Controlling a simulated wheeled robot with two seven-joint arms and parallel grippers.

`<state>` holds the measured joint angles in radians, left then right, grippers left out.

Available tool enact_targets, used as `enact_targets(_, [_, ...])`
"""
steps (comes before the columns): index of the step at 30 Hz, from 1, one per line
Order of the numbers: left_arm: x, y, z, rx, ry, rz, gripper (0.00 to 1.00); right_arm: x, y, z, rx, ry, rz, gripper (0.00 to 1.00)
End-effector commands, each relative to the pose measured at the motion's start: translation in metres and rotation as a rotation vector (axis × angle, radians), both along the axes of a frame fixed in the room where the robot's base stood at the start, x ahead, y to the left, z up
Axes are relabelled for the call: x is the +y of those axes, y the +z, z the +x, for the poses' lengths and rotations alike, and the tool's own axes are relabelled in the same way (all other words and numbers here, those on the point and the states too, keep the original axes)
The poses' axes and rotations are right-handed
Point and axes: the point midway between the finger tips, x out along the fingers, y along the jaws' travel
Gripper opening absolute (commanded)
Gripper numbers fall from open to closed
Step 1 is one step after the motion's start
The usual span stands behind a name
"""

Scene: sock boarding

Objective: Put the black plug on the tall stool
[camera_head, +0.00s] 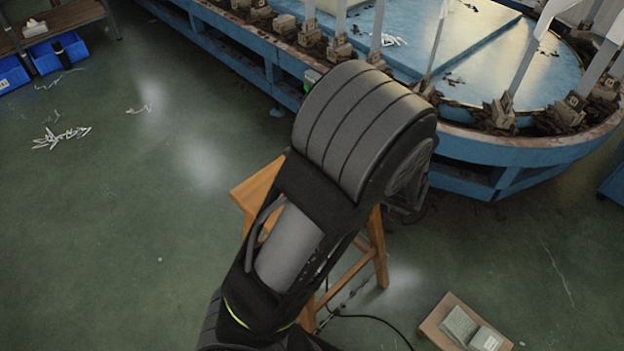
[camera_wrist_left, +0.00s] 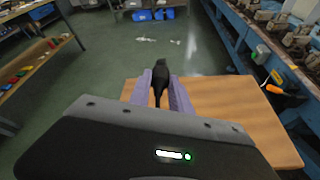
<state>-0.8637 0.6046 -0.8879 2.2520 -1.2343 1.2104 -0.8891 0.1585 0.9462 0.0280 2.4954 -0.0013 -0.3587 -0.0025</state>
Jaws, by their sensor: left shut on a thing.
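The black plug (camera_wrist_left: 160,78) is held upright between the two purple fingers of my left gripper (camera_wrist_left: 161,92) in the left wrist view. The gripper is shut on it. The wooden top of the tall stool (camera_wrist_left: 235,115) lies beneath and around the gripper in that view. Whether the plug touches the top cannot be told. In the head view my left arm covers most of the stool (camera_head: 255,190), and only a corner and some legs show. The left fingers and plug are hidden there. My right gripper is in neither view.
A blue conveyor machine (camera_head: 470,155) with upright boards stands behind the stool. A low wooden stand (camera_head: 437,325) with grey boxes is at the bottom right. A black cable (camera_head: 370,317) lies on the floor. Blue bins (camera_head: 55,52) are at the far left. Green floor is open on the left.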

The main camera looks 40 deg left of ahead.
Motion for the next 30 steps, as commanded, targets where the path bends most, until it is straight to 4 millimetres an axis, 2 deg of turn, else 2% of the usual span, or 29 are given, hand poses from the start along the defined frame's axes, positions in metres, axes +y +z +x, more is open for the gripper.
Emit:
enact_targets(9, [0.0,-0.053,0.0,0.003,-0.001,0.002,0.0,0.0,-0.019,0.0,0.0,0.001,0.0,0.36])
enact_targets(12, [0.0,-0.06,0.0,0.001,-0.001,0.001,0.0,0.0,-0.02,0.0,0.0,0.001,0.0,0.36])
enact_targets(22, [0.0,-0.063,0.0,0.0,-0.002,0.001,0.0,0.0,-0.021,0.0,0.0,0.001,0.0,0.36])
enact_targets(30, [0.0,-0.097,0.0,0.002,-0.001,0.002,0.0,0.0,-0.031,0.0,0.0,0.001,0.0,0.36])
